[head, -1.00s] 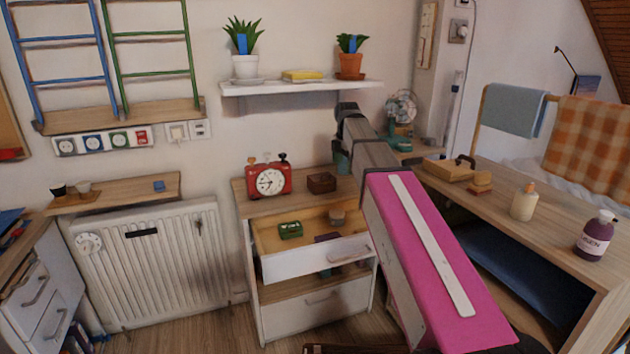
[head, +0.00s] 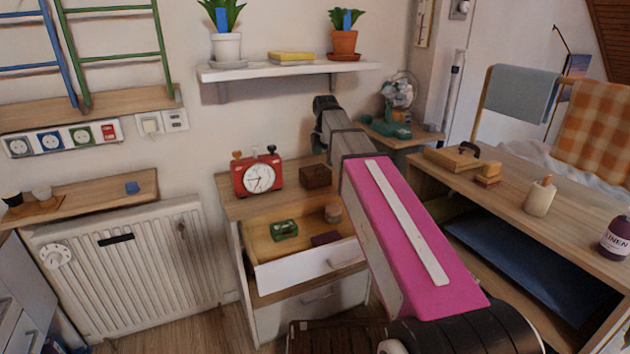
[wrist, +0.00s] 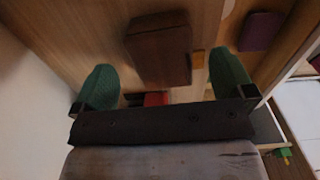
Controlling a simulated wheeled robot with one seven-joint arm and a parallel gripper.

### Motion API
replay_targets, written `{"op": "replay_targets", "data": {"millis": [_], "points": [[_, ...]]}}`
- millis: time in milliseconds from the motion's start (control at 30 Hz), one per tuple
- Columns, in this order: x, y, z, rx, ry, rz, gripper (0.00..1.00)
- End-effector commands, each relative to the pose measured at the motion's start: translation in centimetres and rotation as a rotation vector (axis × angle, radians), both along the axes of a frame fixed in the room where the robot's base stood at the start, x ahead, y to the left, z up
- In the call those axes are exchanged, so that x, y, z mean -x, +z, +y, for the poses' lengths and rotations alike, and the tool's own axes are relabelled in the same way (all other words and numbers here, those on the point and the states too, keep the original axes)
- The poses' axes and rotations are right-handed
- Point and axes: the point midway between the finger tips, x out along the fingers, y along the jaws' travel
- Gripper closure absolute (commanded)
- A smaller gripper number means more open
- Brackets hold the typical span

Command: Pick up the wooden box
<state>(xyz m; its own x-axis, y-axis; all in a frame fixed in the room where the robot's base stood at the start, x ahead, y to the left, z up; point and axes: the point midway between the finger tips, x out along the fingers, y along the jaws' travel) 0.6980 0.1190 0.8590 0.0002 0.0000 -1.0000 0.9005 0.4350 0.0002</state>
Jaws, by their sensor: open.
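The wooden box (head: 316,177) is a small dark brown box on top of the white dresser, right of the red clock. In the wrist view the box (wrist: 158,48) lies ahead of my gripper (wrist: 161,62), roughly between the lines of its two green fingers. The fingers are spread wide, with visible space on both sides of the box, and nothing is held. In the head view my pink and wood-grey arm reaches over the dresser's right side and hides the gripper. I cannot tell the exact height gap to the box.
The red clock (head: 258,175) stands left of the box. The open drawer (head: 312,264) below holds a green box (head: 284,230), a round tin (head: 333,213) and a purple item (head: 325,239). A wall shelf (head: 290,70) with plants is above. A desk (head: 500,188) stands right.

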Motion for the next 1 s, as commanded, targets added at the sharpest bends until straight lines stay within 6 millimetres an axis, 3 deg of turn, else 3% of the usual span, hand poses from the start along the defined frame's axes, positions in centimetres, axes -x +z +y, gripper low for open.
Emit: {"op": "replay_targets", "data": {"millis": [267,533,800,833,967,1000], "points": [[-0.1,-1.7,-0.1,0.000,0.000,0.001,0.00],[-0.3,-5.2,-0.2,0.000,0.000,0.001,0.00],[-0.4,-5.6,-0.2,0.000,0.000,0.000,0.00],[-0.4,-5.6,-0.2,0.000,0.000,0.000,0.03],[-0.4,-5.6,-0.2,0.000,0.000,0.000,0.46],[-0.4,-5.6,-0.2,0.000,0.000,0.000,0.46]]}}
